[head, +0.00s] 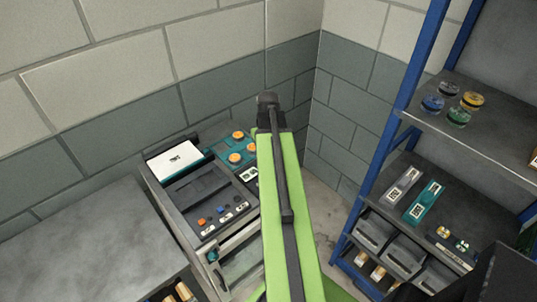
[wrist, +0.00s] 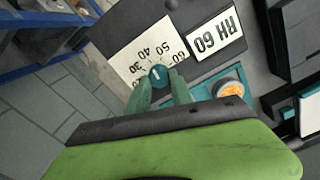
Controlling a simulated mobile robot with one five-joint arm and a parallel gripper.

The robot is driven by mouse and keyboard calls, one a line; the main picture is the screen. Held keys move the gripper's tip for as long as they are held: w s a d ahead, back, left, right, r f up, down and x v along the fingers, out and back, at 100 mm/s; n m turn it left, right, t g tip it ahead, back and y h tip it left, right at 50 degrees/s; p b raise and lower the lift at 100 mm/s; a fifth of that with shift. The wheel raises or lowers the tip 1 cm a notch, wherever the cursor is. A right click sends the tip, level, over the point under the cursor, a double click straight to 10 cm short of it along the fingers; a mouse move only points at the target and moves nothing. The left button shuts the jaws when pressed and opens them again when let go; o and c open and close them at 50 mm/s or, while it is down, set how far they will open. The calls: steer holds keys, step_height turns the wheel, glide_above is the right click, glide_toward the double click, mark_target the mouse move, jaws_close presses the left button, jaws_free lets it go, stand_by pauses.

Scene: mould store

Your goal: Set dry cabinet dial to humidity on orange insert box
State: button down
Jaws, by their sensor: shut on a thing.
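In the wrist view, a small round teal dial (wrist: 159,76) with a short white mark sits at the edge of a white scale card (wrist: 133,49) with printed numbers, 40 and 50 among them. The mark points up the picture, roughly toward 40 and 50; the exact number I cannot tell. My gripper (wrist: 160,84) is shut on the dial, one teal finger on each side. In the head view, my green arm covers the dial and fingertips. I cannot single out the orange insert box.
In the head view, a cabinet top (head: 196,188) carries panels, a white block (head: 174,157) and orange knobs (head: 236,157). A blue-framed shelf (head: 402,97) with jars, blocks and bins stands right. A bare grey surface (head: 85,240) lies left. An orange-topped round part (wrist: 229,90) sits close to my gripper.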

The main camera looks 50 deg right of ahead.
steer(key=shift+s+a+n, duration=0.1)
steer(key=shift+n, duration=0.5)
steer(key=c, duration=1.1)
jaws_free()
steer(key=shift+c, duration=0.2)
step_height(320, 180, up, 18)
steer(key=p, duration=1.7)
steer(key=shift+f, duration=0.25)
